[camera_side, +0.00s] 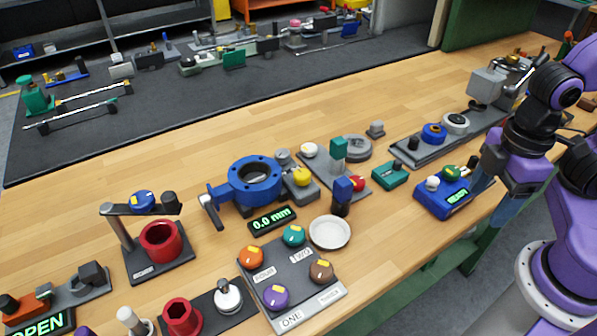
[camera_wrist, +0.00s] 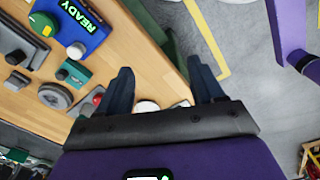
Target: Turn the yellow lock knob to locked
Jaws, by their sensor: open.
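A yellow knob (camera_side: 301,176) sits on a small grey block to the right of a blue ring-shaped valve body (camera_side: 254,182) in the side view. It is the only mostly yellow knob I can make out; its lock marking is too small to read. I cannot make it out in the wrist view. My gripper (camera_wrist: 163,82) is open, with its two dark fingers spread and nothing between them. In the side view my arm is at the right, well away from the yellow knob, with the fingers partly hard to make out near the bench's front edge.
A blue box reading READY (camera_side: 452,196) stands near my gripper. A display reading 0.0 mm (camera_side: 272,220), a white dish (camera_side: 330,232) and a panel with several coloured knobs (camera_side: 312,291) stand near the valve. A blue-topped post (camera_side: 342,192) rises right of the yellow knob.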

